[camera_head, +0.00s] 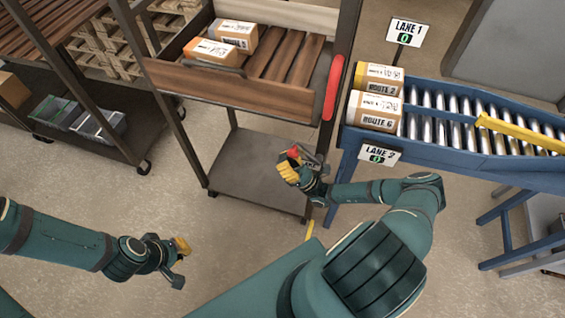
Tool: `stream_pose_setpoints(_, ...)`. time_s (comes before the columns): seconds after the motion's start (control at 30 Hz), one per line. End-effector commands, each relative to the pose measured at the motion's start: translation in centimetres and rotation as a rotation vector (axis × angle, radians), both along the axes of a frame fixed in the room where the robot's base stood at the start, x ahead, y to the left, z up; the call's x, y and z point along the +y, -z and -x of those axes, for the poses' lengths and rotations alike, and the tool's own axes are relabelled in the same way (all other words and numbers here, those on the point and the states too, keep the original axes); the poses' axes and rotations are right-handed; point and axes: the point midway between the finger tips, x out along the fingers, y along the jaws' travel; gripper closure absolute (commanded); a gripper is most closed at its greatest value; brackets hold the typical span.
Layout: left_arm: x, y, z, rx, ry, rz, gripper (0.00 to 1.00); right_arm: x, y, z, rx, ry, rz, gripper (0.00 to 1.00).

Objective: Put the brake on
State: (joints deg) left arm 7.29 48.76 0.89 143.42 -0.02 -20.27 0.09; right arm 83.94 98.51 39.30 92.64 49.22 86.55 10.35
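A wooden-decked cart (235,95) with dark metal posts stands at the upper middle. A long red handle (333,87) runs along its right post. A small red part (294,153) shows at my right gripper (298,164), by the cart's lower right side. I cannot tell whether they touch or how far apart the fingers are. A small yellow piece (310,229) is low by the cart's right front post; its nature is unclear. My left gripper (180,263) is open and empty over the floor at lower left.
Two boxes (230,37) (208,52) lie on the cart. A blue roller conveyor (430,145) at right holds two more boxes (376,110) (379,77) at its near end. A dark rack (90,140) stands at left. Open floor (160,210) lies between my arms.

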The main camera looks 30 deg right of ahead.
Motion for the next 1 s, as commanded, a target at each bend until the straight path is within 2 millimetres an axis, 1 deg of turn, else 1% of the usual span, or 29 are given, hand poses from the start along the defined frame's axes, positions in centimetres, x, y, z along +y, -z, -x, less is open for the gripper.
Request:
stream_pose_setpoints(0.07, 0.0, 0.0, 0.0, 0.0, 0.0, 0.0, 1.0, -0.2, -0.7, 0.2, -0.045, -0.001, -0.039, 1.0)
stream_pose_setpoints(0.3, 0.0, -0.5, 0.1, 0.002, 0.001, 0.0, 1.0, -1.0, -2.8, 1.1, -0.039, -0.001, -0.032, 1.0)
stream_pose_setpoints(0.5, 0.0, -1.2, 0.2, 0.005, 0.001, 0.001, 1.0, -1.8, -4.1, 2.1, -0.038, -0.001, -0.033, 1.0)
stream_pose_setpoints(0.7, 0.0, -1.6, 0.3, 0.007, 0.002, 0.001, 1.0, -2.6, -4.9, 3.0, -0.038, 0.0, -0.033, 1.0)
stream_pose_setpoints(1.0, 0.0, -1.8, 0.4, 0.009, 0.002, 0.001, 1.0, -3.4, -5.5, 4.0, -0.039, -0.001, -0.034, 1.0)
